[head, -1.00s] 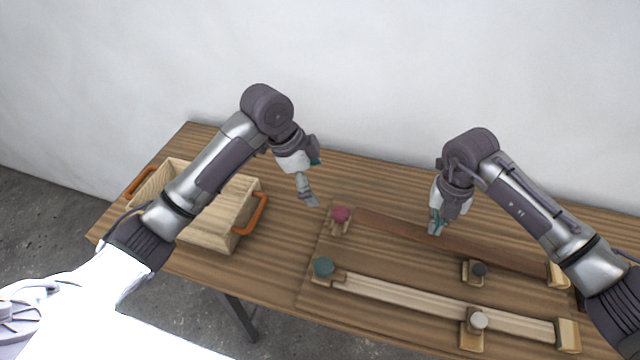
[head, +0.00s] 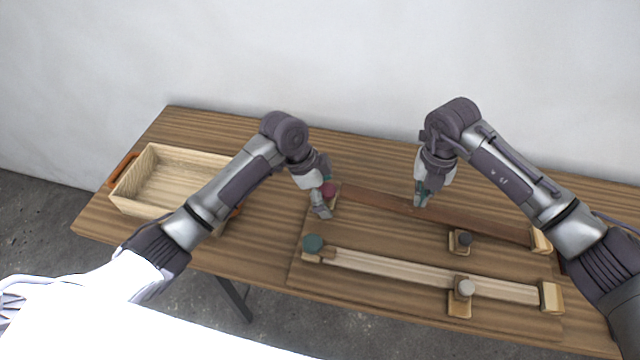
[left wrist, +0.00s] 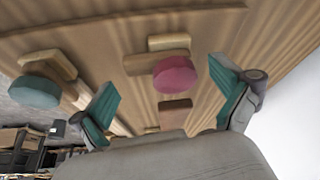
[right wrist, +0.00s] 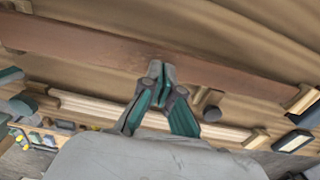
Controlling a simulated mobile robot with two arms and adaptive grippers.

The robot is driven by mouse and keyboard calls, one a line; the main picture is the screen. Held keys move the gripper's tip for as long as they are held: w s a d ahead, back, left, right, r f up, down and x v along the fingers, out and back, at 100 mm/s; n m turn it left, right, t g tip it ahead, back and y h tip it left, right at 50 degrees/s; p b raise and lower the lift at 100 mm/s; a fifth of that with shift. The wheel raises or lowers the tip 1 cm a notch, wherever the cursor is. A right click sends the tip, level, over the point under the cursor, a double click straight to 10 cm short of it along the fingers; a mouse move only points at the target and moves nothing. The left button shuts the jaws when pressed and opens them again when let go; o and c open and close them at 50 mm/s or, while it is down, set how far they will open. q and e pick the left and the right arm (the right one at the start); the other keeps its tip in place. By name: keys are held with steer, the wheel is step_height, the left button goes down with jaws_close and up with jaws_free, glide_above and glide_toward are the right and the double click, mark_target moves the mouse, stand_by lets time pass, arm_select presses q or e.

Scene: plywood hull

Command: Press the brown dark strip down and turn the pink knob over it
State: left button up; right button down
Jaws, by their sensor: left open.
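The dark brown strip (head: 470,222) lies along the back of the board and also crosses the right wrist view (right wrist: 100,42). The pink knob (head: 329,189) is at its left end on a wooden block. In the left wrist view the pink knob (left wrist: 172,75) sits between the open fingers of my left gripper (left wrist: 168,98), with no finger clearly touching it. My left gripper (head: 321,207) is beside the knob in the head view. My right gripper (head: 421,200) is over the strip's middle. Its fingertips (right wrist: 158,72) are together at the strip's edge; contact is hard to judge.
A teal knob (head: 313,243), a pale strip (head: 400,273), a grey knob (head: 466,287) and a dark knob (head: 464,238) are on the same board. A wooden tray (head: 135,207) with orange handles stands at the left. A wall rises behind the table.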

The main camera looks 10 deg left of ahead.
arm_select(q)
steer(key=shift+f, duration=0.2)
steer(key=c, duration=1.1)
arm_select(e)
steer(key=shift+f, duration=0.1)
steer(key=shift+f, duration=0.65)
steer(key=shift+f, duration=0.2)
